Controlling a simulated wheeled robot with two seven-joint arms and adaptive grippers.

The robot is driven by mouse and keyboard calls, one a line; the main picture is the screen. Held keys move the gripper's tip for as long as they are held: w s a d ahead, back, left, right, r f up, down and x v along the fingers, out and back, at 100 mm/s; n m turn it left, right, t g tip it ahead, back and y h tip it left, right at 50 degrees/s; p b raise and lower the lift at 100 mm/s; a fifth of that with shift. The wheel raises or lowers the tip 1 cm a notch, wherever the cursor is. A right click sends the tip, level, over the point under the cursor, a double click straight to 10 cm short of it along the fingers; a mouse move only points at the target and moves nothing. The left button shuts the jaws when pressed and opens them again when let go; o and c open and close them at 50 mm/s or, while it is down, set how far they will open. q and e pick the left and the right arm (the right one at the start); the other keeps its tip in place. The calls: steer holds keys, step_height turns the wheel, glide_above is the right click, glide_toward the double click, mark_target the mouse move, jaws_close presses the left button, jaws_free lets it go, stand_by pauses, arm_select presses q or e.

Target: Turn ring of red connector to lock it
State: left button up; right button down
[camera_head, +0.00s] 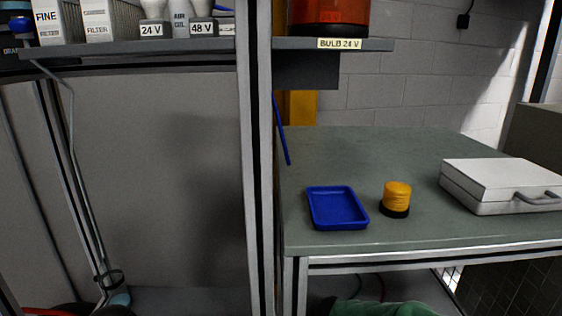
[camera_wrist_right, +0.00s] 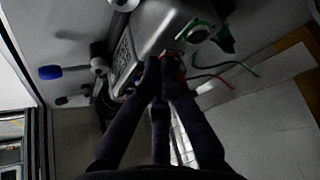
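In the right wrist view, my right gripper (camera_wrist_right: 161,66) has its dark fingers drawn together at the end of a silver metal housing (camera_wrist_right: 158,28). A red connector (camera_wrist_right: 181,73) shows at the fingertips, mostly hidden by them; the fingers look closed on it. I cannot make out its ring or how far it is turned. A red cable (camera_wrist_right: 212,78) leads off to the right from there. In the head view neither gripper can be made out, and my left gripper is not in view.
A blue-tipped part (camera_wrist_right: 50,72) lies left. In the head view, a bench (camera_head: 390,145) holds a blue tray (camera_head: 338,222), an orange-topped cylinder (camera_head: 397,195) and a white case (camera_head: 500,178).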

steer(key=shift+w, duration=0.1)
steer(key=shift+a, duration=0.15)
steer(key=shift+s+a+r, duration=0.1)
steer(key=shift+s, duration=0.25)
step_height(320, 180, up, 6)
steer(key=shift+f+p, duration=0.1)
steer(key=shift+p, duration=0.75)
